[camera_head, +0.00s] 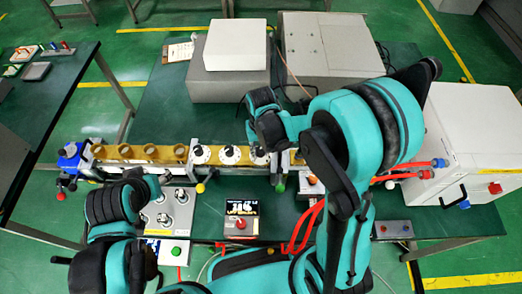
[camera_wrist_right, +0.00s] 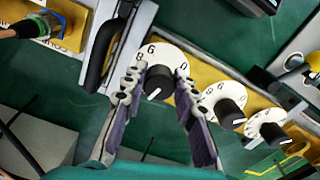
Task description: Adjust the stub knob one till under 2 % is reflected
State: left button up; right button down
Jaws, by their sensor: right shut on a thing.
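Three white stub dials with black knobs stand in a row on the brass waveguide (camera_head: 152,153): a left dial (camera_head: 200,154), a middle dial (camera_head: 229,155) and a right dial (camera_head: 258,157) partly behind my right gripper (camera_head: 272,150). In the right wrist view my right gripper (camera_wrist_right: 158,80) is shut on the black knob (camera_wrist_right: 158,84) of the dial at its end of the row. Two other knobs (camera_wrist_right: 231,113) (camera_wrist_right: 273,134) are free. A small display (camera_head: 240,208) shows white digits, too small to read surely. My left gripper cannot be made out.
A white unit (camera_head: 470,150) with hoses stands at the right. A panel with metal knobs (camera_head: 168,212) lies left of the display. The green table behind the waveguide's left part is clear.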

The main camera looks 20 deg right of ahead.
aim_at(260, 150)
jog(key=m+b, duration=0.1)
jog(key=m, duration=0.4)
jog(key=shift+a+m, duration=0.1)
jog(key=shift+m, duration=0.2)
jog(key=m, duration=0.4)
jog(key=shift+w+m+b, duration=0.1)
jog(key=shift+m+b, duration=0.2)
jog(key=shift+b, duration=0.05)
jog(key=c, duration=1.2)
grip_release()
jog(key=shift+r, duration=0.1)
notch_tip(260, 150, up, 12)
jog(key=shift+f, duration=0.1)
